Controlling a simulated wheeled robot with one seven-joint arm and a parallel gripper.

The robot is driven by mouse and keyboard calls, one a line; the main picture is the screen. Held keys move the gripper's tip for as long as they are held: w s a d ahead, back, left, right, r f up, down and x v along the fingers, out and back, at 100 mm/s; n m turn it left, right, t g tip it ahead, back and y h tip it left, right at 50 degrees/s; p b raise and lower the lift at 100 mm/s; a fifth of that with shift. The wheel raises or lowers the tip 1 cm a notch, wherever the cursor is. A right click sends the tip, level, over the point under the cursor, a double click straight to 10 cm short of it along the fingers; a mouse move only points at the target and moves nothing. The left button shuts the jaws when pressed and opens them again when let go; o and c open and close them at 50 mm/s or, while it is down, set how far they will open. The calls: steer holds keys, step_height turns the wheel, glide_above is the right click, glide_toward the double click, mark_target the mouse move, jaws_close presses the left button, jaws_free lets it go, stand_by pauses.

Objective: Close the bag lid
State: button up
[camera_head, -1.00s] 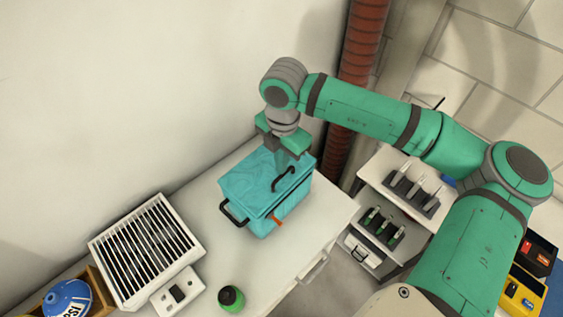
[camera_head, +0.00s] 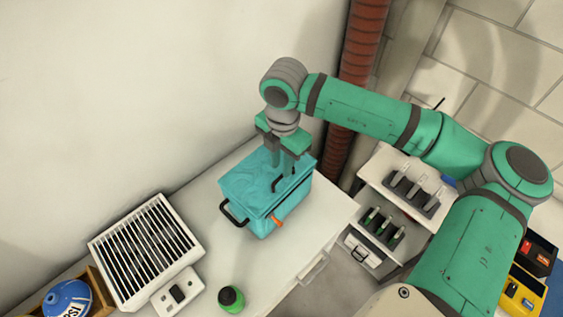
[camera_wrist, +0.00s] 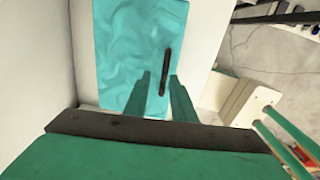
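The bag (camera_head: 262,217) is a teal box-shaped cooler on the white countertop. Its lid (camera_head: 250,180) lies down over the body and looks shut or nearly so; I cannot tell if a thin gap remains. A black handle (camera_head: 279,185) is on the lid, partly hidden by a finger, and an orange tab (camera_head: 278,222) is on the front. My gripper (camera_head: 283,168) points down at the lid's rear right part, fingers apart. In the wrist view, the lid (camera_wrist: 125,50) and handle (camera_wrist: 166,70) show by the open fingertips (camera_wrist: 159,75). Contact is unclear.
A white grill-like appliance (camera_head: 150,252), a green bottle (camera_head: 231,299) and a blue ball-shaped item (camera_head: 67,299) are left of the bag. The wall is behind. A red pipe (camera_head: 361,50) and a tool shelf (camera_head: 385,210) stand to the right.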

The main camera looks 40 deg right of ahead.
steer(key=shift+r, duration=0.1)
step_height(320, 180, up, 11)
steer(key=shift+s+f, duration=0.15)
steer(key=shift+f, duration=0.05)
stand_by(0.5)
